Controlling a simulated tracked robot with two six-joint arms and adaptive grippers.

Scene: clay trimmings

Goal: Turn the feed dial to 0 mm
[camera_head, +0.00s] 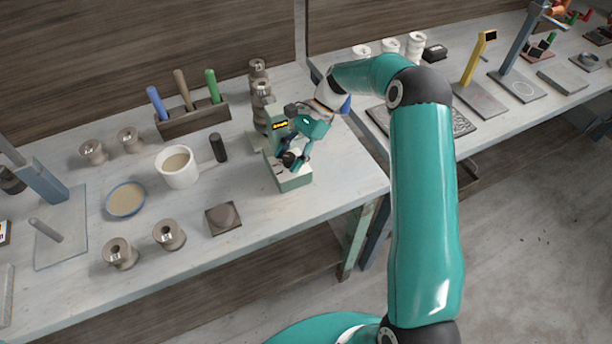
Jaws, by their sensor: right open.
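A small green machine (293,181) stands near the right end of the left bench, with a small lit yellow display (280,125) at its back. My right gripper (291,163) is right above the front block of this machine, pointing down. It is open, with its dark fingers close to the block's top. The feed dial cannot be made out apart from the fingers, so its setting is hidden. I cannot tell whether the fingers touch anything. My left gripper is not in view.
Stacked clay spools (260,85) stand right behind the machine. A dark cylinder (218,147), a white pot (177,165) and a wooden tool holder (192,121) stand to its left. A brown block (223,218) lies at front. A second bench holds several tools at right.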

